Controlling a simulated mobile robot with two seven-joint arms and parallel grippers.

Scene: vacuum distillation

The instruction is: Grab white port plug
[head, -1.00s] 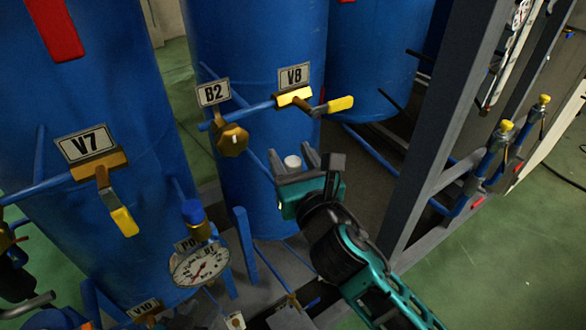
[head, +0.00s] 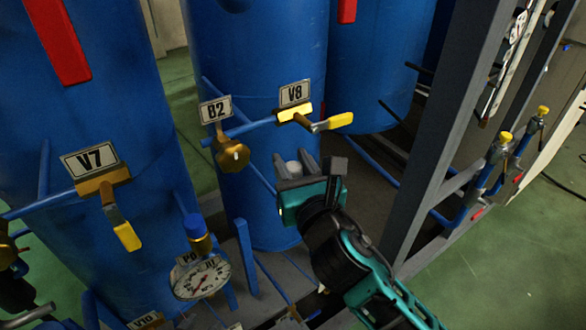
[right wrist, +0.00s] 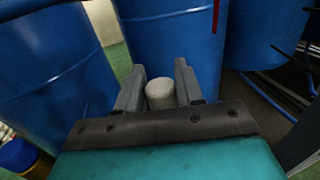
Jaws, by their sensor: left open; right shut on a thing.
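The white port plug (head: 294,168) is a short pale cylinder. It sits between the two grey fingers of my right gripper (head: 296,161), in front of the middle blue tank. In the right wrist view the plug (right wrist: 160,95) stands upright between the fingers of the right gripper (right wrist: 158,78), its pale round top showing and its lower part hidden by the dark gripper body. My right gripper is shut on it. My left gripper is not in view.
Blue tanks (head: 255,60) stand behind. A pressure gauge (head: 202,278) is at the lower left. A grey frame post (head: 440,140) rises to the right.

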